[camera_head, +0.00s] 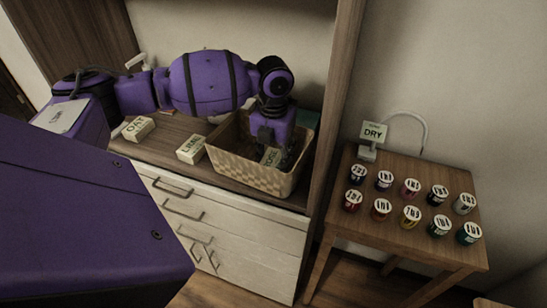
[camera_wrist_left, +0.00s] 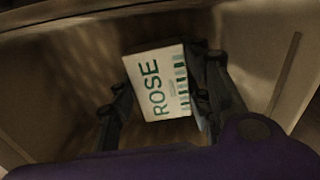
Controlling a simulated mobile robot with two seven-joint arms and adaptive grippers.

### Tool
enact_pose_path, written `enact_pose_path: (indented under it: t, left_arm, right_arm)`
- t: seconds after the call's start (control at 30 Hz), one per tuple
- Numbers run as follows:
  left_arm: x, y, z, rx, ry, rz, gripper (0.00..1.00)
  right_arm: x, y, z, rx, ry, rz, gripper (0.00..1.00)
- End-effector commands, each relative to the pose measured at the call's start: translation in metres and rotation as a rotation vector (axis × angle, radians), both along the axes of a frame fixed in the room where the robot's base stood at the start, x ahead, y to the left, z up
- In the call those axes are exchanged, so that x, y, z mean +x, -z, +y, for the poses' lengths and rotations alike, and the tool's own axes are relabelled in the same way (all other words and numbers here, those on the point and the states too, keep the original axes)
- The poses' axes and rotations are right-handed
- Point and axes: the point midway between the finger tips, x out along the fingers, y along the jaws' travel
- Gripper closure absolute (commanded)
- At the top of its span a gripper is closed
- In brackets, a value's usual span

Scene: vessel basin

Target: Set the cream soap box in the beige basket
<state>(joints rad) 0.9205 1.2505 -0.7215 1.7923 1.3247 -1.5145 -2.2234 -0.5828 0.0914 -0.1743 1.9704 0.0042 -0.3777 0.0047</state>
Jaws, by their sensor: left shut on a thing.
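The cream soap box (camera_head: 271,157) has dark green lettering that reads ROSE. It sits between the fingers of my left gripper (camera_head: 272,142), inside the beige basket (camera_head: 226,166). In the left wrist view the box (camera_wrist_left: 158,82) is tilted between the two fingers of the gripper (camera_wrist_left: 160,100), which is shut on it. The basket's inner walls (camera_wrist_left: 70,75) surround them. Whether the box touches the basket floor cannot be told. My right gripper is not in view.
Two similar cream boxes, one reading OAT (camera_head: 139,129) and one (camera_head: 191,149) close to the basket's left side, stand on the wooden counter. A side table (camera_head: 388,237) at the right holds several labelled jars and a DRY sign (camera_head: 373,133). A wooden upright stands right of the basket.

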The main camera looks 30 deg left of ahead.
Motion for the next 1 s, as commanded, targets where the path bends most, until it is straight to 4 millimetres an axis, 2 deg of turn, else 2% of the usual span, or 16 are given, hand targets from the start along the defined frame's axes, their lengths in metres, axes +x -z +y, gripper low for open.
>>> enact_pose_path:
  t: [0.13, 0.17, 0.3, 0.67, 0.77, 1.0]
  left_arm:
    - [0.000, 0.004, 0.000, 0.000, 0.000, 0.001, 0.83]
    - [0.000, 0.004, 0.000, 0.000, 0.000, 0.001, 0.51]
    - [0.000, 0.004, 0.000, 0.000, 0.000, 0.001, 0.36]
    - [0.000, -0.001, 0.000, 0.000, 0.000, -0.001, 0.36]
    - [0.001, -0.013, 0.000, -0.001, -0.001, -0.002, 0.36]
    - [0.001, -0.065, 0.000, 0.001, 0.001, -0.003, 0.36]
  right_arm:
    - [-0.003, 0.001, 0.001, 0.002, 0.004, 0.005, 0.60]
    - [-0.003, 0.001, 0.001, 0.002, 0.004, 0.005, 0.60]
    - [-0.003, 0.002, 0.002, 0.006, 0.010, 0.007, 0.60]
    - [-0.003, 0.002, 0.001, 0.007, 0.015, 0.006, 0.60]
    - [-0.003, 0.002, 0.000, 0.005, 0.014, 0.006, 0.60]
    - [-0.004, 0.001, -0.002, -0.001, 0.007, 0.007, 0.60]
